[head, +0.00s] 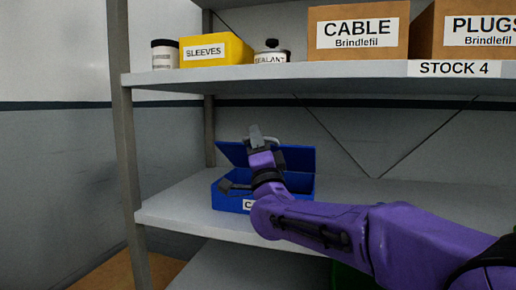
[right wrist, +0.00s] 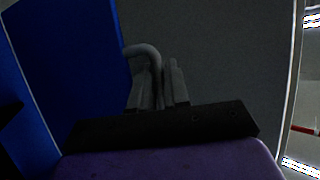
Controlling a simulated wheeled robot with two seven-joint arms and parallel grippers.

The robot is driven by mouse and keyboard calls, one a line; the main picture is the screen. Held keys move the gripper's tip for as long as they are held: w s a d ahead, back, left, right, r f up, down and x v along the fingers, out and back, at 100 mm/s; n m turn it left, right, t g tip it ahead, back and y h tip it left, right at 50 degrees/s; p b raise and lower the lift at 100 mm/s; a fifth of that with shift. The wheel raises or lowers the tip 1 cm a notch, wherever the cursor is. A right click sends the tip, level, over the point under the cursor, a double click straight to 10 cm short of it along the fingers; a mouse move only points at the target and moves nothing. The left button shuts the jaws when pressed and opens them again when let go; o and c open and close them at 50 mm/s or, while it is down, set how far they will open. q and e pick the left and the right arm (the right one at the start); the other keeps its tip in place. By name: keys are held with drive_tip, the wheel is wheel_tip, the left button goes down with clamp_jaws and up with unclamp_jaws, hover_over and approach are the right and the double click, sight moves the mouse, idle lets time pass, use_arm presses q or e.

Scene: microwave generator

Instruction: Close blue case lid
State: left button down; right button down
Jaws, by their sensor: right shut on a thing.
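The blue case (head: 228,199) stands on the lower shelf with its lid (head: 300,158) raised and leaning back. A white label on its front is partly hidden by my right arm. My right gripper (head: 259,137) is at the lid, shut on a pale grey curved handle (head: 272,142). In the right wrist view the handle (right wrist: 143,50) bends down between the two fingers (right wrist: 160,88), beside the blue lid (right wrist: 75,60). A dark grey piece (head: 229,185) shows at the case's left; I cannot tell what it is. My left gripper is not in view.
The upper shelf (head: 340,73) holds a yellow SLEEVES box (head: 215,50), a SEALANT jar (head: 271,53), a CABLE box (head: 357,32) and a PLUGS box (head: 470,30). A shelf post (head: 125,150) stands at the left. The lower shelf (head: 175,202) is clear left of the case.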

idle(0.4)
drive_tip(key=c, duration=1.5)
unclamp_jaws()
drive_tip(key=shift+o, duration=0.2)
drive_tip(key=b+v, duration=0.2)
drive_tip(key=v, duration=0.8)
drive_tip(key=shift+s+f, duration=0.2)
drive_tip(key=shift+f, duration=0.1)
drive_tip(key=shift+d, duration=0.1)
